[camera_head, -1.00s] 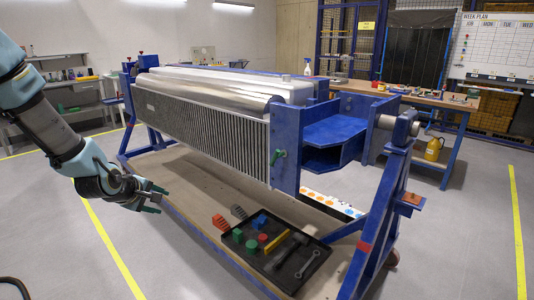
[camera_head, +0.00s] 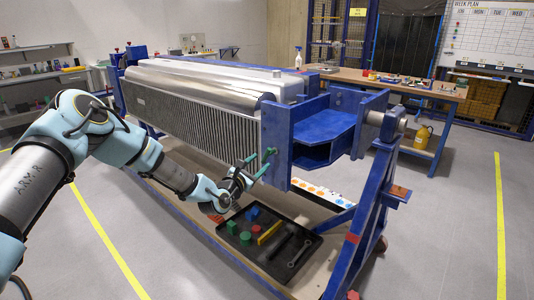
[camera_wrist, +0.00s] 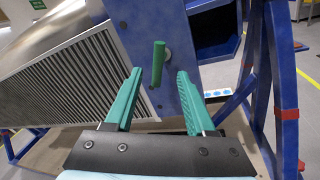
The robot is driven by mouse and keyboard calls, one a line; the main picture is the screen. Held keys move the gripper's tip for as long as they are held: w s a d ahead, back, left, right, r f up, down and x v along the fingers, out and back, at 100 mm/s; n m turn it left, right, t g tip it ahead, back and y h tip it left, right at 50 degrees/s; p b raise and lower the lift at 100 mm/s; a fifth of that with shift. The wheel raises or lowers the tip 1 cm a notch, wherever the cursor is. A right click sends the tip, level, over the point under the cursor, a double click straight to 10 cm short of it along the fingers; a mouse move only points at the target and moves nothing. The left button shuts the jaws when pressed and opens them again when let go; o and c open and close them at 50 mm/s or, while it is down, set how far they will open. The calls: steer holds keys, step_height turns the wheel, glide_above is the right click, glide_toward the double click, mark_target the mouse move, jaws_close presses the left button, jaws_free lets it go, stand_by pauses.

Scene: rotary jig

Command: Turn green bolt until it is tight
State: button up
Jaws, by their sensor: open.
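The green bolt (camera_head: 269,152) sits on the front face of the blue end plate of the jig (camera_head: 276,127). In the wrist view the bolt (camera_wrist: 157,64) shows as an upright green handle on a grey round seat. My gripper (camera_head: 258,164) has green fingers and is just in front of the bolt, slightly low and left of it in the head view. In the wrist view my gripper (camera_wrist: 158,85) is open, with the bolt between the fingers' lines and beyond the tips. No contact shows.
A silver finned radiator block (camera_head: 190,108) is clamped in the jig left of the bolt. A black tray (camera_head: 312,244) with coloured blocks and wrenches lies below on the wooden base. A workbench (camera_head: 395,84) stands behind at right. Floor to the right is clear.

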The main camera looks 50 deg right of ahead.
mark_target(266, 157)
steer(key=shift+w+d+p, duration=0.2)
steer(key=shift+d+p, duration=0.1)
steer(key=shift+d, duration=0.7)
steer(key=shift+w+d+p, duration=0.15)
steer(key=shift+d+p, duration=0.1)
steer(key=shift+d, duration=0.8)
steer(key=shift+w+d+p, duration=0.2)
steer(key=shift+d+p, duration=0.1)
steer(key=shift+d, duration=0.7)
steer(key=shift+c, duration=0.2)
jaws_close()
